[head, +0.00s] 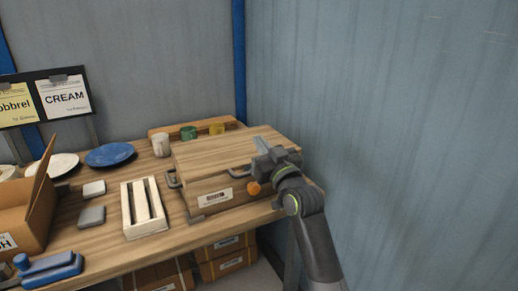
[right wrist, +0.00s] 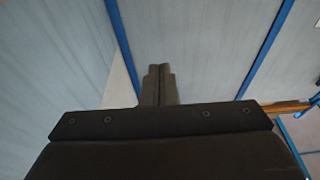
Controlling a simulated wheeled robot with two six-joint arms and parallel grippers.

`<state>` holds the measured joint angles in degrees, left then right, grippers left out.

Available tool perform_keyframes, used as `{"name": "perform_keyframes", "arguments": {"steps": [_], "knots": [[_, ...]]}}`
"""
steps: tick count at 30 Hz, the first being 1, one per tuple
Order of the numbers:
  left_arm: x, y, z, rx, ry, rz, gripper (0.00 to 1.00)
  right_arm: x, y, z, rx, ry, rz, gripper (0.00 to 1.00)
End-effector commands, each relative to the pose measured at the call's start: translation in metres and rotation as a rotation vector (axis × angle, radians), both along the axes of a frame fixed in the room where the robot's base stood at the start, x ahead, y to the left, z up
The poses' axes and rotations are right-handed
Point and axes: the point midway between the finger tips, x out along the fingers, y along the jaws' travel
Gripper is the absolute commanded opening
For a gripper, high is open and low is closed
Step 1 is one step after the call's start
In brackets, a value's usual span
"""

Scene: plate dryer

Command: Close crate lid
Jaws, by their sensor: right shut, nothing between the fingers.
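The wooden crate (head: 212,196) stands at the right end of the bench, with a label on its front. Its flat wooden lid (head: 215,151) lies over the top, level or nearly so; whether it is fully seated I cannot tell. My right gripper (head: 260,144) is at the right part of the lid, shut and empty, and hides some of the lid. Whether it touches the lid I cannot tell. In the right wrist view its shut fingers (right wrist: 159,72) show against the walls. My left gripper is not in view.
Left of the crate are a slatted wooden rack (head: 131,232), a blue plate (head: 110,154) and an open cardboard box (head: 42,205). A white cup (head: 161,145), green cup (head: 188,132) and yellow cup (head: 217,128) stand behind. The blue-grey wall (head: 400,130) is close on the right.

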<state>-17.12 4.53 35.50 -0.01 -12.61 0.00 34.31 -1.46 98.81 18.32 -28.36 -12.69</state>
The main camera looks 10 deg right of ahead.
Motion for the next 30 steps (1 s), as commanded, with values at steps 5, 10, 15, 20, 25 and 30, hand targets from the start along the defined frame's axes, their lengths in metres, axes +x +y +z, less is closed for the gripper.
{"name": "perform_keyframes", "arguments": {"steps": [5, 10, 15, 20, 25, 30], "knots": [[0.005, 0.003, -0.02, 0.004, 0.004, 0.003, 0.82, -0.004, -0.001, -0.019, 0.015, -0.044, 0.0, 0.0], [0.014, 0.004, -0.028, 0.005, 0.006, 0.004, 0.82, -0.006, -0.002, -0.028, 0.027, -0.079, 0.0, 0.0], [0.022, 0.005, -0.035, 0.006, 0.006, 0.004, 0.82, -0.008, -0.003, -0.037, 0.037, -0.11, 0.0, 0.0], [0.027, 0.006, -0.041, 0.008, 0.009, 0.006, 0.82, -0.01, -0.003, -0.045, 0.046, -0.138, 0.001, 0.0], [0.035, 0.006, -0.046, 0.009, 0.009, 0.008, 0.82, -0.011, -0.004, -0.053, 0.053, -0.164, 0.0, 0.0], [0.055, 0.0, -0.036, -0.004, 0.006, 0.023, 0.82, -0.012, -0.004, -0.061, 0.054, -0.162, 0.001, 0.0]]}}
